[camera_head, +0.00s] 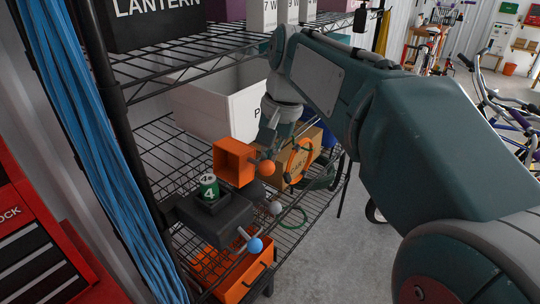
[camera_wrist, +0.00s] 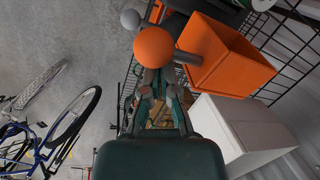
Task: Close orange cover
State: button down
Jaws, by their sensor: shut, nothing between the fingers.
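The orange cover (camera_head: 231,160) is a hollow, box-like piece on the wire shelf, with its open side showing. An orange ball knob (camera_head: 267,168) stands out from it. In the wrist view the cover (camera_wrist: 232,62) is at upper right, and its ball knob (camera_wrist: 154,47) joins it by a grey stem. My gripper (camera_wrist: 158,84) is shut and empty, its fingertips close to the ball. I cannot tell whether they touch it. In the head view my gripper (camera_head: 266,148) is just above the knob, partly hidden behind the cover and my arm.
A green can (camera_head: 209,187) sits in a dark block (camera_head: 218,219) in front of the cover. A grey ball (camera_head: 275,208) and a blue ball (camera_head: 254,245) stick out nearby. An orange bin (camera_head: 238,281) is below. A white bin (camera_head: 210,110) and cardboard box (camera_head: 301,165) stand behind.

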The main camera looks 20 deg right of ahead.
aim_at(258, 163)
jog(key=shift+s+a+r, duration=0.1)
jog(key=shift+a, duration=0.15)
jog(key=shift+s+a+r+t+h, duration=0.15)
jog(key=shift+r+t+h, duration=0.1)
jog(key=shift+t+h, duration=0.3)
jog(key=shift+s+a+r+t+h, duration=0.3)
jog(key=shift+a+t+h, duration=0.15)
jog(key=shift+h, duration=0.15)
jog(key=shift+s+a+r+t+h, duration=0.15)
jog(key=shift+s+a+t+h, duration=0.2)
jog(key=shift+h, duration=0.2)
jog(key=shift+s+a+r+n+t+h, duration=0.15)
jog(key=shift+s+a+t+h, duration=0.15)
jog(key=shift+a+t+h, duration=0.2)
jog(key=shift+s+a+r+n+t+h, duration=0.15)
jog(key=shift+s+a+t+h, duration=0.15)
jog(key=shift+h, duration=0.3)
jog(key=shift+s+a+f+t+h, duration=0.1)
jog(key=shift+s+a+t+h, duration=0.4)
jog(key=shift+a+t+h, duration=0.4)
jog(key=shift+s+a+f+n+t+h, duration=0.15)
jog(key=shift+s+a+f+t+h, duration=0.5)
jog(key=shift+h, duration=0.25)
jog(key=shift+s+a+f+n+t+h, duration=0.1)
jog(key=shift+s+a+f+t+h, duration=0.3)
jog(key=shift+a+t+h, duration=0.4)
jog(key=shift+s+a+f+n+t+h, duration=0.15)
jog(key=shift+s+a+f+t+h, duration=0.4)
jog(key=shift+h, duration=0.45)
jog(key=shift+a+f, duration=0.1)
